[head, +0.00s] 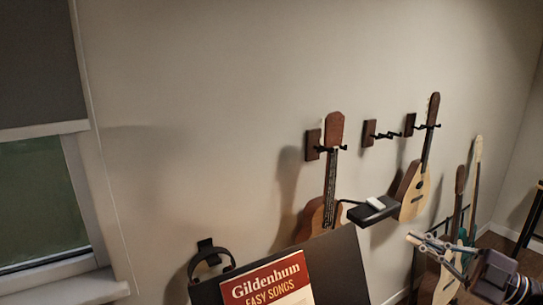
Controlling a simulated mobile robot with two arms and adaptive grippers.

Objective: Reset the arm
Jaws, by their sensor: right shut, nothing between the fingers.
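My right gripper (428,243) is at the lower right of the head view. Its silver fingers point to the left, and they are shut with nothing between them. It is in front of the guitars standing on the floor and hides part of them. It appears apart from the music stand. My left gripper is not in view.
A dark music stand (347,268) holds a red and cream songbook (268,284). Instruments hang on wall hooks, one at centre (317,217) and one at right (413,190); the middle hook (370,133) is empty. Headphones (210,259) hang at lower left. A window (40,200) is at left.

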